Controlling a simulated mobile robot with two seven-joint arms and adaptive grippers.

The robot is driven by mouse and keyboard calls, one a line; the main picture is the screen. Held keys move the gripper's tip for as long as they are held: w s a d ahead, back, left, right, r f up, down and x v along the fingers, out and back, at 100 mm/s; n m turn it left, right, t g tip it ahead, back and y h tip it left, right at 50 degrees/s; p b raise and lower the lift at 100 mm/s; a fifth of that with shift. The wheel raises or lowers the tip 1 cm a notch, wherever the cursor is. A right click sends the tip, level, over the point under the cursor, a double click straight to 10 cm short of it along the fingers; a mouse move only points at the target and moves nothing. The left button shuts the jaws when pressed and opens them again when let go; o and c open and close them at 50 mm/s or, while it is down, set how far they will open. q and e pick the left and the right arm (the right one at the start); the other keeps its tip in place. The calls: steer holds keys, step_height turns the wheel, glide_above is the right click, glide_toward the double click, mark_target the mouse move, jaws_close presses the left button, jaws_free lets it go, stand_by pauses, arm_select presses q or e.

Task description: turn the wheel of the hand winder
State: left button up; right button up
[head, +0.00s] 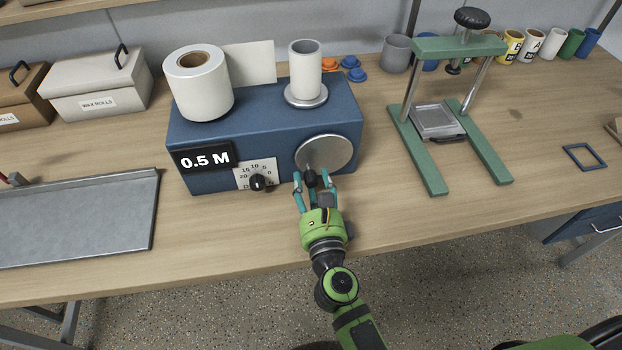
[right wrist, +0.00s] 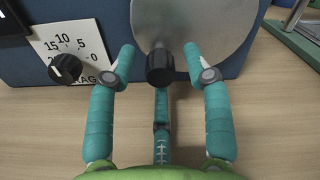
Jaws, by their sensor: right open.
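The hand winder (head: 285,118) is a blue box on the table, with a white paper roll (head: 199,90) and a pale upright core (head: 305,70) on top. Its silver wheel (head: 326,150) is on the front face at the right, and also fills the top of the right wrist view (right wrist: 205,25). A black crank knob (right wrist: 160,66) sticks out from the wheel. My right gripper (head: 310,178) is in front of the wheel, open, with its teal fingers around the knob; I cannot tell whether any finger touches it. My left gripper is not in view.
A drag dial (head: 258,182) and a "0.5 M" sign (head: 206,158) are on the winder's front, left of the wheel. A green press (head: 458,100) stands to the right. A grey plate (head: 80,215) lies at the left. The table front is clear near the gripper.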

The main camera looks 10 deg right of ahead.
steer(key=s, duration=1.1)
steer(key=shift+d+r, duration=0.1)
steer(key=shift+d, duration=0.05)
steer(key=shift+w, duration=0.1)
stand_by(0.5)
